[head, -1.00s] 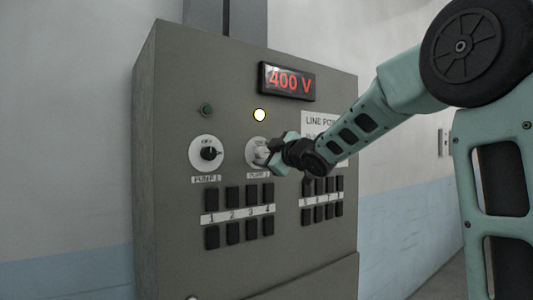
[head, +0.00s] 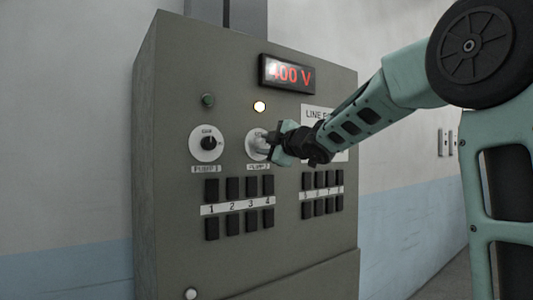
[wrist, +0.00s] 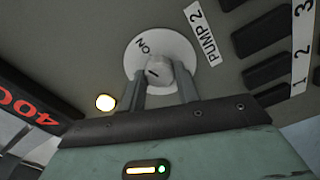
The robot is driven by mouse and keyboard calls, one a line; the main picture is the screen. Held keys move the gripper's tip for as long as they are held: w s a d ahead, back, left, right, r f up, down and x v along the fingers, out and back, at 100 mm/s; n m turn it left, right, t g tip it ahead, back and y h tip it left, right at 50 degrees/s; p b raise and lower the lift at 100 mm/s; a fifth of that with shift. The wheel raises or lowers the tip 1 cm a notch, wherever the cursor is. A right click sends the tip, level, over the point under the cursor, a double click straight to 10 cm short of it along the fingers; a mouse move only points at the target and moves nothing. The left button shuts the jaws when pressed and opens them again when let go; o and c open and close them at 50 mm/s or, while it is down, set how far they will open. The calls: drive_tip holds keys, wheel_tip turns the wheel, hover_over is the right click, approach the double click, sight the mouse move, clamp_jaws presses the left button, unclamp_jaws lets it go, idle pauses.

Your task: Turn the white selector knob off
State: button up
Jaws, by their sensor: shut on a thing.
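The white selector knob (wrist: 158,71) sits on a round white plate (wrist: 178,47) marked ON, beside a PUMP 2 label. A dark pointer mark shows on the knob's face. My gripper (wrist: 163,82) is shut on the knob, with one finger on each side of it. In the head view my gripper (head: 272,146) reaches the PUMP 2 plate (head: 251,146) from the right and hides part of the plate and its lettering.
A black knob (head: 208,143) on a white PUMP 1 plate is to the left. A lit lamp (head: 259,106) and a red 400 V display (head: 288,74) are above. Several black switches (head: 232,188) stand in rows below.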

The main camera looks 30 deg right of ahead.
drive_tip(key=n+b, duration=0.1)
drive_tip(key=n, duration=0.1)
drive_tip(key=n+b, duration=0.1)
drive_tip(key=shift+f+n+b, duration=0.2)
drive_tip(key=shift+n+b, duration=0.15)
drive_tip(key=shift+n, duration=0.05)
drive_tip(key=n+b, duration=0.2)
drive_tip(key=n, duration=0.1)
drive_tip(key=shift+n, duration=0.3)
drive_tip(key=n+b, duration=0.2)
drive_tip(key=n, duration=0.1)
drive_tip(key=shift+n, duration=0.3)
drive_tip(key=shift+n+b, duration=0.8)
drive_tip(key=shift+n, duration=1)
drive_tip(key=shift+r, duration=0.1)
drive_tip(key=o, duration=1)
